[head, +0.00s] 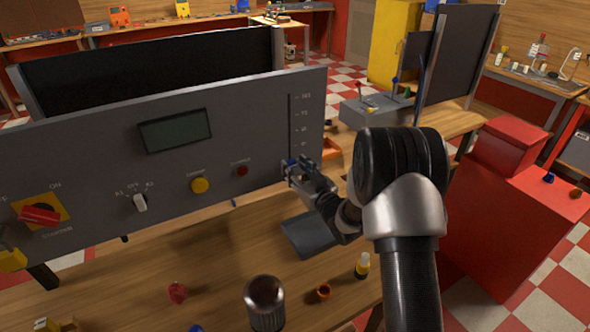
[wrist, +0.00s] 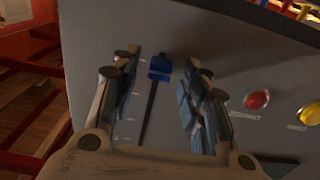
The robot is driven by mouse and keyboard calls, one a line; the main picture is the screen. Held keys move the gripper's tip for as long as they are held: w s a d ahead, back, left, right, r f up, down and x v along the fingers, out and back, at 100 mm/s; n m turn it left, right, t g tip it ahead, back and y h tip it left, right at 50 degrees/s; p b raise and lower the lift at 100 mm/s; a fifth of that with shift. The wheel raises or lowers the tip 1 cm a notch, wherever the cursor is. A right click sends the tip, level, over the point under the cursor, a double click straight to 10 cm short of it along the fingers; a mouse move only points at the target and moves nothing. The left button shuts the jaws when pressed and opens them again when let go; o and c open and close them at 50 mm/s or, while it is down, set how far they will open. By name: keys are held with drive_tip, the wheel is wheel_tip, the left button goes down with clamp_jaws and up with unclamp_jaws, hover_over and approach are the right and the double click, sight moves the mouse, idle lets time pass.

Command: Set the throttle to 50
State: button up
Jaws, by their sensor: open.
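The throttle is a slider in a dark vertical slot (head: 291,120) at the right end of the grey control panel (head: 100,170). Marks run up beside the slot, but the small numbers are hard to read. In the wrist view, which sees the panel upside down, the blue throttle knob (wrist: 160,68) sits at the slot's upper end, the low end in the head view. My gripper (head: 292,168) is open at the slot's lower part, largely covering it there. In the wrist view its fingers stand on either side of the knob, with gaps; contact does not show.
Left of the slot are a red button (head: 242,170), a yellow button (head: 199,185), a selector knob (head: 140,203), a red starter switch (head: 40,215) and a blank display (head: 175,131). Below, the wooden table (head: 220,270) holds small loose parts.

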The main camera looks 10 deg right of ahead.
drive_tip(key=shift+w+a, duration=0.15)
drive_tip(key=shift+w, duration=0.35)
clamp_jaws()
idle(0.5)
